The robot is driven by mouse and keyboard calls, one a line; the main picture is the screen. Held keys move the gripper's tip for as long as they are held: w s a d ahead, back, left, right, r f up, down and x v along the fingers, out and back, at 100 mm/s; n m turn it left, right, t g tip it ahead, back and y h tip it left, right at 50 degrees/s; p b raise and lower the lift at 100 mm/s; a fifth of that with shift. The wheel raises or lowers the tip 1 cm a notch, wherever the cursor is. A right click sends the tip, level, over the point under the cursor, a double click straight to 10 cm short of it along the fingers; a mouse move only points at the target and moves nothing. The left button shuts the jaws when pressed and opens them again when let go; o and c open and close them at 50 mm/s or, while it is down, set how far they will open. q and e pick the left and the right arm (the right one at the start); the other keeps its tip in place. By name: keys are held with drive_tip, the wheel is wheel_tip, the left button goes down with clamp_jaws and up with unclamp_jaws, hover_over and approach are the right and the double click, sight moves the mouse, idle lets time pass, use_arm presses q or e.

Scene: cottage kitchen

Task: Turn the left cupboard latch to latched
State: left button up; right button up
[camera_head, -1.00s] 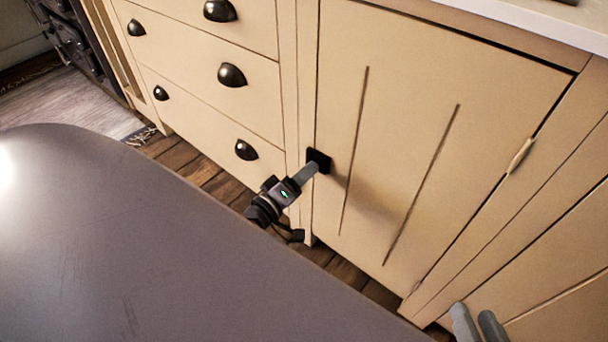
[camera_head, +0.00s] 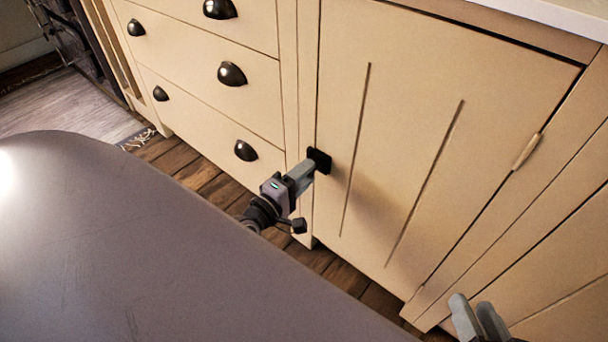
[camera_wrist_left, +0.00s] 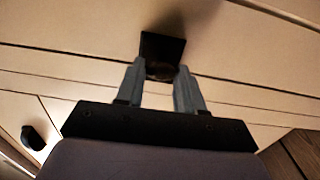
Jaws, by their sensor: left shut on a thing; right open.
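The left cupboard latch (camera_head: 320,160) is a black square plate with a dark knob, on the left edge of the cream cupboard door (camera_head: 405,130). The door looks closed. My left gripper (camera_head: 308,167) reaches to the latch from the lower left. In the left wrist view, the latch plate (camera_wrist_left: 163,50) sits just beyond the fingertips. My left fingers (camera_wrist_left: 160,76) are shut on the knob, one on each side; the knob's exact angle is mostly hidden between them. My right gripper (camera_head: 478,312) is open and empty at the bottom right, low in front of the cabinet.
Drawers with black cup handles (camera_head: 232,75) are left of the door. A large grey surface (camera_head: 150,250) fills the lower left. A white counter (camera_head: 555,15) is at the top right. Wooden floor (camera_head: 190,165) shows between the grey surface and the cabinets.

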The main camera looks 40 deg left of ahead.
idle(0.3)
use_arm(q)
drive_tip(key=o, duration=1)
use_arm(e)
drive_tip(key=shift+f, duration=0.1)
use_arm(q)
drive_tip(key=shift+o, duration=0.2)
drive_tip(key=shift+s, duration=0.1)
drive_tip(key=s+p, duration=0.1)
drive_tip(key=s, duration=0.6)
drive_tip(key=shift+a+p, duration=0.3)
drive_tip(key=shift+p, duration=0.05)
use_arm(e)
drive_tip(key=shift+s+d+h, duration=0.15)
drive_tip(key=shift+d+h, duration=0.35)
drive_tip(key=shift+d, duration=0.3)
